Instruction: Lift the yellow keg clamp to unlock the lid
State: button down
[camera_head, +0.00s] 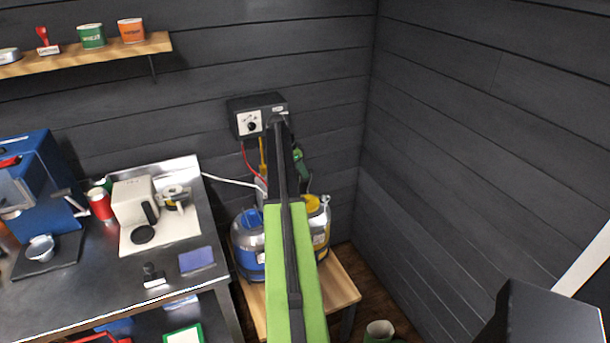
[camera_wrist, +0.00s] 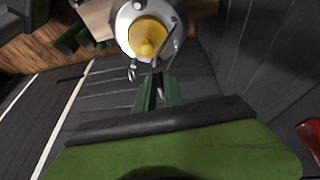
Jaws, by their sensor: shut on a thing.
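The keg with the yellow lid (camera_wrist: 147,36) is at the top of the wrist view. In the head view this yellow keg (camera_head: 320,221) is partly hidden behind my green arm. Its clamp (camera_wrist: 170,52) is a thin metal wire lever, rising from the lid's side toward my jaws. My gripper (camera_wrist: 157,79) has dark green fingers, shut on the end of the clamp beside the lid. In the head view the grip itself is hidden by my arm.
A keg with a blue lid (camera_head: 249,222) stands left of the yellow one on a wooden stand (camera_head: 340,281). A steel counter (camera_head: 90,280) with a white coffee maker (camera_head: 133,202) is at left. A black control box (camera_head: 258,115) hangs on the wall behind. Dark walls close the right side.

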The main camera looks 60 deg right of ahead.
jog(key=shift+w+d, duration=0.3)
jog(key=shift+w, duration=0.3)
jog(key=c, duration=1.5)
grip_release()
jog(key=shift+w+d, duration=0.1)
jog(key=shift+o, duration=0.2)
jog(key=shift+r, duration=0.1)
jog(key=p+v, duration=1.6)
jog(key=v, duration=0.1)
jog(key=shift+r, duration=0.2)
